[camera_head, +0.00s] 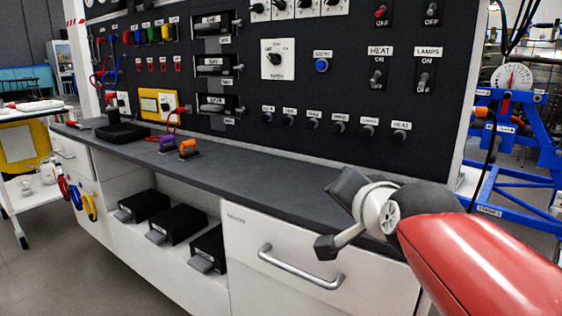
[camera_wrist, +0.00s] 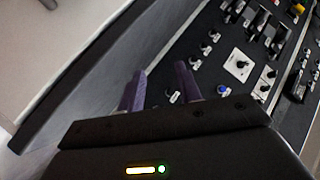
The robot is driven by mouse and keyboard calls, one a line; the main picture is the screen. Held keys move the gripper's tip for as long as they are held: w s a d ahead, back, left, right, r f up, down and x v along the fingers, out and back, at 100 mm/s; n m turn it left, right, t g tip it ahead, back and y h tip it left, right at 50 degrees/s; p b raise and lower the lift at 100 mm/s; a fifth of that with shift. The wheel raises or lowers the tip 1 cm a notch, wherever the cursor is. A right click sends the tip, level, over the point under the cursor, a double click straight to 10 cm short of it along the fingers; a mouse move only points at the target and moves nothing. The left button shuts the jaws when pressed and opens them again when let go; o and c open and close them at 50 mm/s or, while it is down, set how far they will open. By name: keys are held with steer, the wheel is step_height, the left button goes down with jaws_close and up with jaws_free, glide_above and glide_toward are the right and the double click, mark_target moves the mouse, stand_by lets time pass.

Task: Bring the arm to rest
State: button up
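My gripper (camera_wrist: 160,90) shows in the wrist view with its two purple fingers apart and nothing between them. Beyond the fingers lies the black control panel (camera_wrist: 215,65), seen at a slant. In the head view my red arm comes in from the lower right, bent, with its grey and white end part over the front edge of the bench near the right drawer. The fingers cannot be made out in the head view.
The dark bench top (camera_head: 240,170) runs below the control panel (camera_head: 330,80). Purple and orange plugs (camera_head: 188,149) stand on it. A drawer with a metal handle (camera_head: 300,268) is below my arm. A blue frame (camera_head: 510,150) stands at right.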

steer(key=s+d+f+n+g+h, duration=0.15)
steer(key=s+f+n+g, duration=0.25)
steer(key=s+f, duration=0.55)
steer(key=s+d+f+n+g+h, duration=0.1)
steer(key=s+d+f+n+g, duration=0.25)
steer(key=s+f, duration=0.6)
step_height(320, 180, down, 11)
steer(key=w+b, duration=0.2)
steer(key=b, duration=0.8)
step_height(320, 180, up, 13)
steer(key=p, duration=1.3)
steer(key=shift+w+a, duration=0.15)
steer(key=shift+a, duration=0.05)
steer(key=shift+a+r+g+y, duration=0.1)
steer(key=shift+g+y, duration=0.15)
